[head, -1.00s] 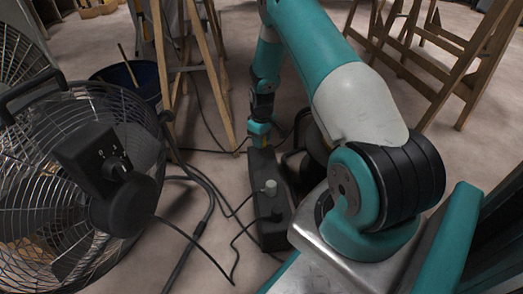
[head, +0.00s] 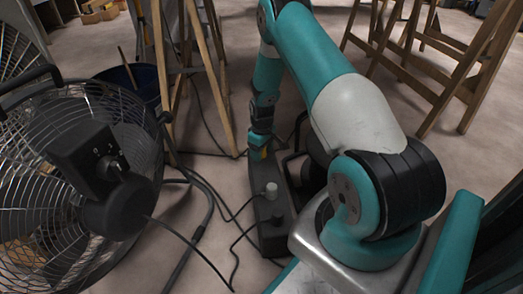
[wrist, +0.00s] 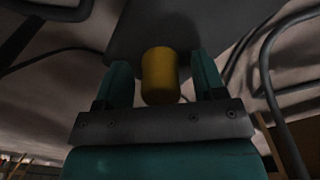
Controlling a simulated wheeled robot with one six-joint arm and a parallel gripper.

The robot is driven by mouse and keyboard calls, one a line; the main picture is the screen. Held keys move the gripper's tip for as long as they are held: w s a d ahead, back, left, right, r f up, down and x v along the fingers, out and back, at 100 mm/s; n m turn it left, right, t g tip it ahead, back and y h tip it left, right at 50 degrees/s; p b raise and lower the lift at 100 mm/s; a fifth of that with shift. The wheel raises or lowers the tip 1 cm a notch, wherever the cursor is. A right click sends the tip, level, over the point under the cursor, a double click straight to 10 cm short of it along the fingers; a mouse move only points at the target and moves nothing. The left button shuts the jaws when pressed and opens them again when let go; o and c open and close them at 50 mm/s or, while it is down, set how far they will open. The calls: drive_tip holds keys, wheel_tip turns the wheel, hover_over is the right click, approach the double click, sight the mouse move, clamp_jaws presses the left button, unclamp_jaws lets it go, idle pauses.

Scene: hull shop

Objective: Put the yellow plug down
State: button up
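The yellow plug (wrist: 160,76) is between the two teal fingers of my gripper (wrist: 164,84) in the wrist view. A gap shows on each side of it, so the gripper is open around it. The dark power strip (wrist: 140,28) lies beyond the plug. In the head view, my gripper (head: 258,146) points down at the far end of the strip (head: 267,235), and a bit of the yellow plug (head: 263,154) shows there. I cannot tell whether the plug is seated in a socket or only rests on the strip.
A grey plug (head: 271,190) and a black plug (head: 278,214) stand on the strip nearer me. A large wire fan (head: 75,180) is at left, a dark bucket (head: 128,84) behind it. Wooden trestles (head: 430,60) stand behind. Cables cross the floor.

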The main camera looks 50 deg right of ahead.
wheel_tip(320, 180, up, 13)
drive_tip(key=p, duration=0.8)
drive_tip(key=s+a+r+n+t+y, duration=0.1)
drive_tip(key=s+a+r+n+y, duration=0.15)
drive_tip(key=a+r, duration=2)
drive_tip(key=s+a+r+n, duration=0.1)
drive_tip(key=s+a+r, duration=0.2)
drive_tip(key=s, duration=0.4)
drive_tip(key=s+a+r+n+y, duration=0.1)
drive_tip(key=s+a+r, duration=0.1)
drive_tip(key=s+a, duration=0.4)
drive_tip(key=s+a+r+n+g, duration=0.1)
drive_tip(key=s+a+r, duration=0.2)
drive_tip(key=s, duration=0.5)
drive_tip(key=shift+s+a+r+y, duration=0.35)
drive_tip(key=shift+s+a, duration=0.05)
drive_tip(key=shift+a, duration=0.4)
